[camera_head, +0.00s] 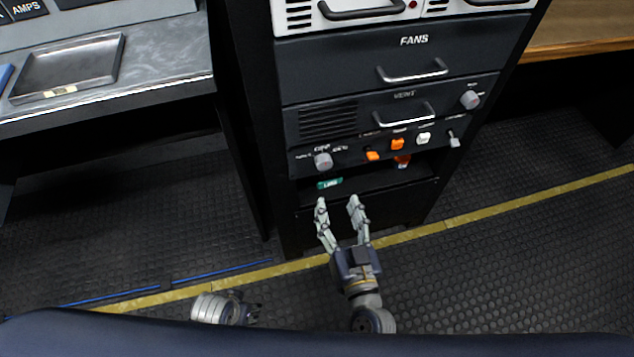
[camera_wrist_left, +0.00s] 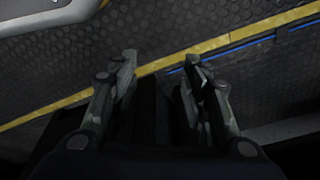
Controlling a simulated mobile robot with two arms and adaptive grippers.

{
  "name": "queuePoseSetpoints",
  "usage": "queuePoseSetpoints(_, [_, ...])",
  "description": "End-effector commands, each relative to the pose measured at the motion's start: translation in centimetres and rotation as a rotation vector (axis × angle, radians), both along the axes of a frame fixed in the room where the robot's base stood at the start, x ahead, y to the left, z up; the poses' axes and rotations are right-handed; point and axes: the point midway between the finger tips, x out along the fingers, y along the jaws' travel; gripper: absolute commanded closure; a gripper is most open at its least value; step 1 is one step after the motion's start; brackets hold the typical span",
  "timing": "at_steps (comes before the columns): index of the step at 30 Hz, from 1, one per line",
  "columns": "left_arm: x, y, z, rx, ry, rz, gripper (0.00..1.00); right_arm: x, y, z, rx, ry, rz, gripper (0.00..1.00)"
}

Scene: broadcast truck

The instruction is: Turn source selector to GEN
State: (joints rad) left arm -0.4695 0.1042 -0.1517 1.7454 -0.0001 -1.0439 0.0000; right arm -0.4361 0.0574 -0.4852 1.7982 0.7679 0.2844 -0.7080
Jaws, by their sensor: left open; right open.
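A grey round knob (camera_head: 323,160) with small labels around it is at the left end of the rack's lower control panel in the head view. It appears to be the source selector; its lettering is too small to read surely, and where its pointer stands cannot be told. My right gripper (camera_head: 338,204) is open and empty, below the knob and apart from it, fingers pointing up at the rack. My left gripper (camera_head: 252,312) is low at the left, mostly hidden behind its wrist. In the left wrist view its fingers (camera_wrist_left: 160,75) are open and empty above the floor.
The panel also has orange switches (camera_head: 397,144), a white switch (camera_head: 423,139), and a small lever (camera_head: 453,139). Another knob (camera_head: 470,100) is on the VENT panel. Drawer handles (camera_head: 412,72) stick out above. A green tag (camera_head: 329,183) lies in the slot below. A desk (camera_head: 170,75) is left.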

Motion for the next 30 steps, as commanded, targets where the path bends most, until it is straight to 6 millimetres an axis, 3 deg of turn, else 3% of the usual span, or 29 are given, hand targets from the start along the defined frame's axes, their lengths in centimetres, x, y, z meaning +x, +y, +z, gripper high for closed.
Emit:
queuePoseSetpoints(5, [0.2, 0.0, 0.4, 0.000, -0.004, 0.001, 0.57, 1.2, 0.3, 0.5, 0.008, -0.011, -0.007, 0.48])
queuePoseSetpoints(19, [1.0, -0.1, 3.0, -0.001, -0.020, 0.003, 0.57, 9.0, 2.4, 0.4, 0.008, -0.010, -0.005, 0.48])
queuePoseSetpoints(30, [1.1, -0.1, 3.8, -0.002, -0.023, 0.004, 0.57, 10.5, 2.8, 0.3, 0.006, -0.007, -0.004, 0.48])
